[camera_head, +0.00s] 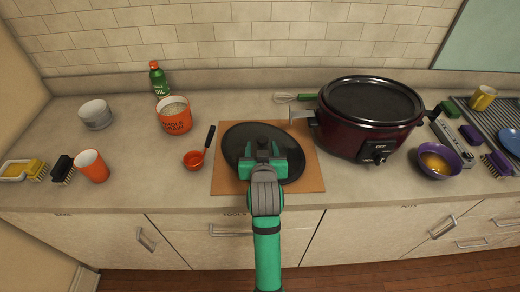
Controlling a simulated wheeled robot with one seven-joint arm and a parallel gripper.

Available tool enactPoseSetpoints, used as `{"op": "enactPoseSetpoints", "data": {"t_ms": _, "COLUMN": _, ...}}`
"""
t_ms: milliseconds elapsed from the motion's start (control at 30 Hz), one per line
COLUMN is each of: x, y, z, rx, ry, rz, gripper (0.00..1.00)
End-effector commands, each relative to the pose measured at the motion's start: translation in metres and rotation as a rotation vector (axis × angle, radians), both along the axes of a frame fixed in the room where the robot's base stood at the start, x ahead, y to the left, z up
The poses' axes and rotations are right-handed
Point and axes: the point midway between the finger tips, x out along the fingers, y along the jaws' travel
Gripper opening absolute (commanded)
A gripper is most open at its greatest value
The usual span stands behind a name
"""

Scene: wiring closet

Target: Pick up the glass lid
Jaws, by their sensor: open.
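A dark round disc, which looks like the glass lid (240,138), lies on a square brown board (305,184) on the counter in the middle of the picture. My gripper (263,152) is over the middle of the lid, with my green arm reaching in from the front edge. The gripper is open. Its body hides the lid's centre and any knob there, and I cannot tell whether the fingertips touch the lid.
A dark red slow cooker (350,133) stands close right of the board, a red measuring cup (194,159) close left. An orange-labelled tub (174,117), green bottle (158,80) and orange cup (93,166) stand further left. A purple bowl (438,161) is at right.

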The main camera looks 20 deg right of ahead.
Motion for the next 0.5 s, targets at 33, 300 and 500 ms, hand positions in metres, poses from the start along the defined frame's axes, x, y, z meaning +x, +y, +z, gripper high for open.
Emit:
{"op": "enactPoseSetpoints", "data": {"t_ms": 33, "x": 0.002, "y": -0.001, "z": 0.0, "rx": -0.001, "ry": -0.001, "rz": -0.001, "gripper": 0.52}}
{"op": "enactPoseSetpoints", "data": {"t_ms": 300, "x": 0.032, "y": -0.007, "z": -0.009, "rx": -0.001, "ry": -0.001, "rz": 0.014, "gripper": 0.52}}
{"op": "enactPoseSetpoints", "data": {"t_ms": 500, "x": 0.049, "y": -0.009, "z": -0.017, "rx": 0.0, "ry": -0.001, "rz": 0.018, "gripper": 0.52}}
